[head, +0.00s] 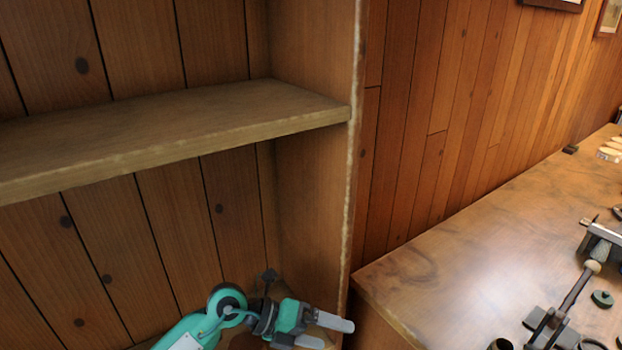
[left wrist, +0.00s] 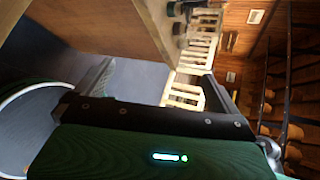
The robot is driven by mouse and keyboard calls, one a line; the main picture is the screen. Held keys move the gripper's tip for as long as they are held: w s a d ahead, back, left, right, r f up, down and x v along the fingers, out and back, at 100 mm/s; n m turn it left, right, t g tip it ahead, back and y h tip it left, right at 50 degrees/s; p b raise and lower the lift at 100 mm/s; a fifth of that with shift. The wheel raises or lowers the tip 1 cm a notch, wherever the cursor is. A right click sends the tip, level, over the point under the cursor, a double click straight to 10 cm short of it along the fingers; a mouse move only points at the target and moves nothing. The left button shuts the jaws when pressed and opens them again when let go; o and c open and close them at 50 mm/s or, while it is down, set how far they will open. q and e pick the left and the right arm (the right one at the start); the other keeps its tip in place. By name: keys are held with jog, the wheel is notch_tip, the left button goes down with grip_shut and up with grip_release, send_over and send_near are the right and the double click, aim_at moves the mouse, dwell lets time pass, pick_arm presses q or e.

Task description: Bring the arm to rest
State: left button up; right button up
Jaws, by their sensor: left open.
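My left arm is teal and grey and comes in at the bottom of the head view. Its gripper (head: 325,332) is open with nothing between its pale fingers. It is low in front of the wooden shelf unit (head: 312,190), left of the workbench corner. In the left wrist view the two dark fingers of the gripper (left wrist: 155,88) stand wide apart, with grey floor and pale slatted wood beyond. My right gripper is not in view.
A bare shelf board (head: 180,130) is above the arm. The workbench (head: 450,262) on the right has a clear near-left part. A clamp-like tool with a wooden handle (head: 575,290) and a small green round piece (head: 602,298) are on its right side.

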pick_arm(q)
jog(key=w+a+r+n+t+h, duration=0.1)
jog(key=a+r+n+t+h, duration=0.2)
jog(key=r+n+t+h, duration=0.65)
jog(key=w+a+f+n+t+y, duration=0.25)
jog(key=a+n+t+y, duration=0.95)
jog(key=n+y, duration=0.65)
jog(key=s+a+f+n+g+y, duration=0.45)
jog(key=a+f+n+g, duration=0.2)
jog(key=a+f, duration=0.2)
jog(key=s+a+f+n+g, duration=0.1)
jog(key=s+f+g, duration=0.55)
jog(key=s, duration=0.35)
jog(key=s+a+f+n+g, duration=0.1)
jog(key=s+f+n+g, duration=0.1)
jog(key=s+f+g, duration=0.55)
notch_tip(320, 180, down, 29)
jog(key=s+t, duration=0.2)
jog(key=s, duration=0.1)
jog(key=s+a+f+g, duration=0.1)
jog(key=s+a+f, duration=0.2)
jog(key=s+f, duration=1.6)
notch_tip(320, 180, down, 2)
jog(key=shift+s+f+m+g, duration=0.2)
jog(key=shift+s+m+g, duration=0.1)
jog(key=shift+m+g, duration=0.1)
